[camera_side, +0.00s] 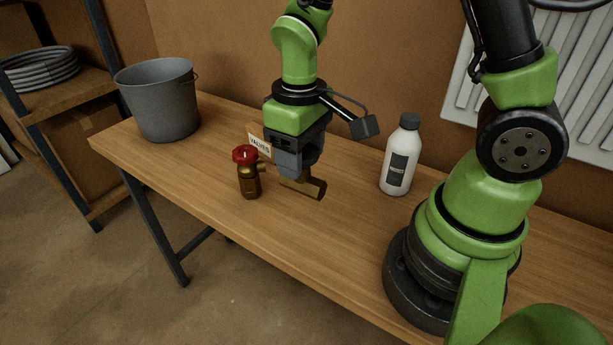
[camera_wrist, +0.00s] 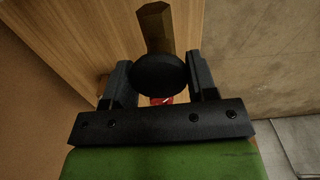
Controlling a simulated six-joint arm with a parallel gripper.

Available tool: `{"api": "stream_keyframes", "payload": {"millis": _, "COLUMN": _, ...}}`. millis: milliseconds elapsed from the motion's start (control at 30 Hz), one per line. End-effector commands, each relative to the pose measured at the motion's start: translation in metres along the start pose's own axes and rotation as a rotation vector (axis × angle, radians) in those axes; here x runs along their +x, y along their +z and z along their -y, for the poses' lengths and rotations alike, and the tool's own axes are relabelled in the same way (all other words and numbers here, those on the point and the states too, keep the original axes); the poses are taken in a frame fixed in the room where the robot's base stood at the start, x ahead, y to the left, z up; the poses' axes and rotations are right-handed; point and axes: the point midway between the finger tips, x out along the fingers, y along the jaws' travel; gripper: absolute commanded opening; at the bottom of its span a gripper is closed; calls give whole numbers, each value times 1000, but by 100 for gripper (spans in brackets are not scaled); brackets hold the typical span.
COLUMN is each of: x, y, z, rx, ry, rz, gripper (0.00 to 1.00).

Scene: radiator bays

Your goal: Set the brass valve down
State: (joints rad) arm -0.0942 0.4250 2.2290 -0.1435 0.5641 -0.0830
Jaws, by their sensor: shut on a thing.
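My gripper (camera_side: 297,172) is shut on a brass valve (camera_side: 305,188), which shows below the fingers as a brass body lying roughly sideways. In the wrist view my gripper (camera_wrist: 159,75) has its two fingers on either side of a round black part, and the valve's brass body (camera_wrist: 155,28) sticks out beyond it. The valve is low over the wooden table; I cannot tell whether it touches the wood. A second valve with a red knob and brass body (camera_side: 249,182) stands upright on the table, just left of my gripper. Its red knob shows partly in the wrist view (camera_wrist: 161,101).
A small sign reading VALVES (camera_side: 259,144) stands behind the red-knobbed valve. A grey bucket (camera_side: 163,105) is at the table's left end. A white bottle (camera_side: 400,160) stands to the right. The table (camera_side: 290,235) is clear in front of the held valve.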

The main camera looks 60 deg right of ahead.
Motion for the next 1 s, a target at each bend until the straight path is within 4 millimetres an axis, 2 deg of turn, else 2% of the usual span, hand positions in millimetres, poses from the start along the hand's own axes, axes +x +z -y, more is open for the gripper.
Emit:
{"api": "stream_keyframes", "payload": {"millis": 167, "x": -8, "y": -6, "z": -33, "rx": 20, "ry": 1, "rz": -2, "gripper": 17}}
{"api": "stream_keyframes", "payload": {"millis": 400, "x": -9, "y": -3, "z": -103, "rx": 38, "ry": 2, "rz": -2, "gripper": 17}}
{"api": "stream_keyframes", "payload": {"millis": 500, "x": -10, "y": 1, "z": -123, "rx": 39, "ry": 3, "rz": -3, "gripper": 17}}
{"api": "stream_keyframes", "payload": {"millis": 633, "x": -6, "y": 5, "z": -136, "rx": 37, "ry": 2, "rz": 0, "gripper": 17}}
{"api": "stream_keyframes", "payload": {"millis": 900, "x": 40, "y": 6, "z": -138, "rx": 33, "ry": 2, "rz": 3, "gripper": 17}}
{"api": "stream_keyframes", "payload": {"millis": 1000, "x": 49, "y": 6, "z": -138, "rx": 34, "ry": 3, "rz": 0, "gripper": 17}}
